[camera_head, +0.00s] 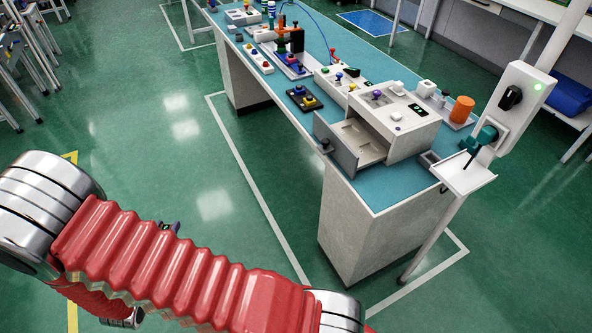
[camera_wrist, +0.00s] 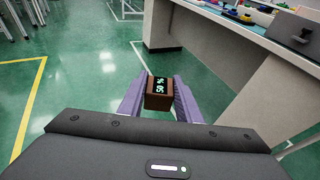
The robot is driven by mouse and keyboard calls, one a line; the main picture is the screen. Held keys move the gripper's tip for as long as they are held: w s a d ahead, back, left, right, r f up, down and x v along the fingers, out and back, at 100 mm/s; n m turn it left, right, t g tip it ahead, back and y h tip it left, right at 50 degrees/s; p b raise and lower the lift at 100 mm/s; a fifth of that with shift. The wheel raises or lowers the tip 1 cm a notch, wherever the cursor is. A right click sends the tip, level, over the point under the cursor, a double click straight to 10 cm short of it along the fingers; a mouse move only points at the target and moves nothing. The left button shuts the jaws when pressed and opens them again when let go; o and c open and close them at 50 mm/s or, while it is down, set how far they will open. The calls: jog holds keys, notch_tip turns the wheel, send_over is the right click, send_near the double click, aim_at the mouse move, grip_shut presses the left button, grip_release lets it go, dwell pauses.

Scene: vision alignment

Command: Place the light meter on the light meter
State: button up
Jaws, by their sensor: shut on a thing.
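The light meter (camera_wrist: 159,101) is a small brown block with a black top showing pale green digits. In the wrist view it sits between the two purple fingers of my gripper (camera_wrist: 159,92), which is shut on it, over the green floor and apart from the bench. In the head view my red arm hides nearly all of the gripper; only a small dark and purple bit shows above the arm. A white box with a small green-digit display (camera_head: 418,109) and an open drawer (camera_head: 356,143) stands on the bench. I cannot tell which bench item is the other light meter.
The long blue-topped bench (camera_head: 388,190) carries several devices, buttons and an orange cylinder (camera_head: 461,109). A white post with a switch box (camera_head: 514,100) and small shelf stands at its near right end.

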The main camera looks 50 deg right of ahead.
jog(key=shift+s+d, duration=0.25)
jog(key=shift+d, duration=0.25)
jog(key=shift+d, duration=0.1)
